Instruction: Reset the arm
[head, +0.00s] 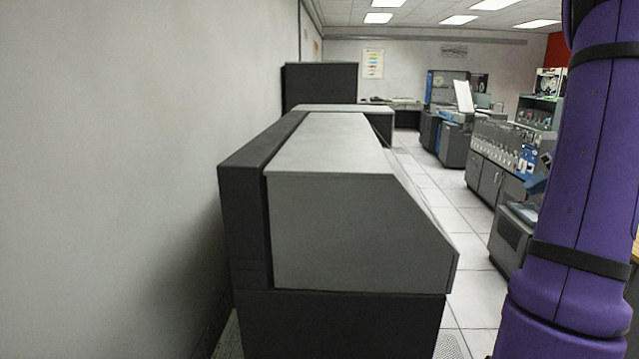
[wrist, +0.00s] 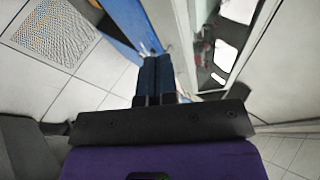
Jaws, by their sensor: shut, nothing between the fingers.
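My arm is the purple column with dark bands at the right of the head view. My gripper is outside the head view. In the wrist view my gripper (wrist: 157,60) shows at the middle, its two dark fingers side by side and touching, with nothing between them. Beyond the fingers are a blue panel edge (wrist: 115,25) and pale floor tiles (wrist: 60,85). No object is held.
A large grey and black machine cabinet (head: 350,235) stands close ahead, beside the plain wall (head: 120,150) on the left. A black cabinet (head: 320,85) is behind it. Grey machines (head: 500,150) line the right. A tiled aisle (head: 440,200) runs free between them.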

